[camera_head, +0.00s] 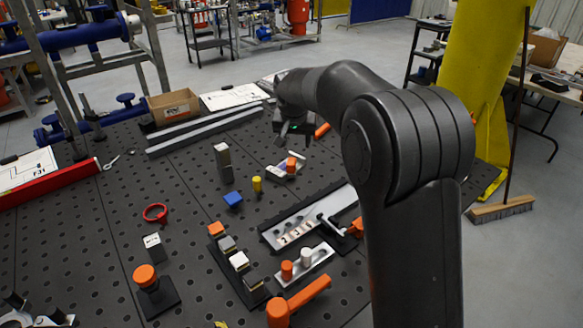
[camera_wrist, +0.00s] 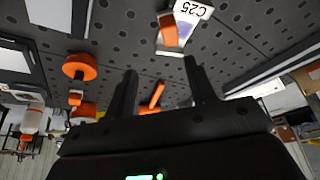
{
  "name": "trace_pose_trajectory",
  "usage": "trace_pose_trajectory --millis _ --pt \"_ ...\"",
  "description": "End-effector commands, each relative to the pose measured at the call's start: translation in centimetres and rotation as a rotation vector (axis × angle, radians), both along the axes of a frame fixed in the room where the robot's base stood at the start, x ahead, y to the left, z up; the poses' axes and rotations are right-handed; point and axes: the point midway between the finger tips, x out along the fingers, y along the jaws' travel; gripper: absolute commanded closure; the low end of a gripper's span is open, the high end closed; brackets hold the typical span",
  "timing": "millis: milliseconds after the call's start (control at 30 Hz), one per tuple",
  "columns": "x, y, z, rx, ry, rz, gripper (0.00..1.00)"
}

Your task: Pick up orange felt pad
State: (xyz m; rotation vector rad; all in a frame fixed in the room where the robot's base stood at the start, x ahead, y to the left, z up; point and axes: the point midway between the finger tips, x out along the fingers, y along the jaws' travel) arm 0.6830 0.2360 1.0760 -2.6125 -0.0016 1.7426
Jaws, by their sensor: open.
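Several orange pieces show, and I cannot tell for certain which is felt. A small orange block (camera_head: 291,165) stands on a pale labelled tray (camera_head: 280,174) near the middle of the bench. A similar orange block (camera_wrist: 168,31) shows in the wrist view beside a card marked C25 (camera_wrist: 191,9). Another orange block (camera_head: 216,229) is at the far end of a row on a black strip. My gripper (camera_head: 295,133) is open above the bench, beyond the pale tray. In the wrist view my gripper (camera_wrist: 161,74) is empty, its fingers apart from the orange block.
A yellow cylinder (camera_head: 257,184), a blue block (camera_head: 233,199) and a tall grey block (camera_head: 222,157) stand near the tray. A red ring (camera_head: 155,213) lies left. A numbered metal plate (camera_head: 310,218) lies nearer. Long metal bars (camera_head: 205,130) lie behind left.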

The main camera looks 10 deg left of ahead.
Motion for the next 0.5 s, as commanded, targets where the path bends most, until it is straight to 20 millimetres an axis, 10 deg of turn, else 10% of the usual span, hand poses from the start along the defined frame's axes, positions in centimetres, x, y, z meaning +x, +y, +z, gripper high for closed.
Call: trace_pose_trajectory --millis 500 --pt "2.9 2.3 -5.5 -0.002 0.004 0.0 0.49"
